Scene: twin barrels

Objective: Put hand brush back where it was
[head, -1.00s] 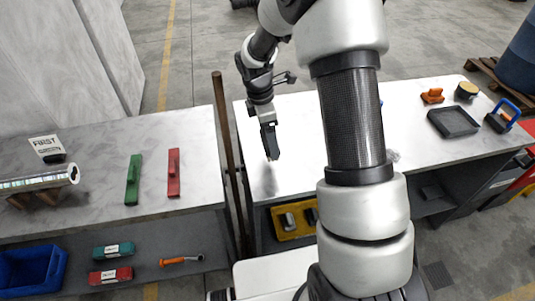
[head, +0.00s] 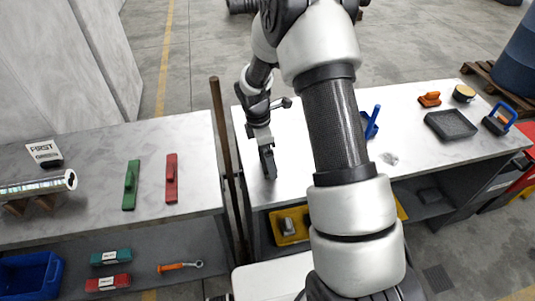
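No item is clearly identifiable as the hand brush. Possible ones are a green long block with a grip (head: 131,186) and a red one (head: 171,179), lying side by side on the left bench. A small orange handled item (head: 429,99) and a blue handled item (head: 371,123), partly hidden by my arm, are on the right bench. My gripper (head: 269,172) points down over the near left part of the right bench. It is seen edge-on and small, so I cannot tell its opening or whether it holds anything.
A brown upright post (head: 225,155) stands between the benches, just left of my gripper. A dark tray (head: 451,125), a round tin (head: 464,93) and a blue-handled tool (head: 498,119) sit at right. A yellow tray (head: 281,237) is on the shelf below.

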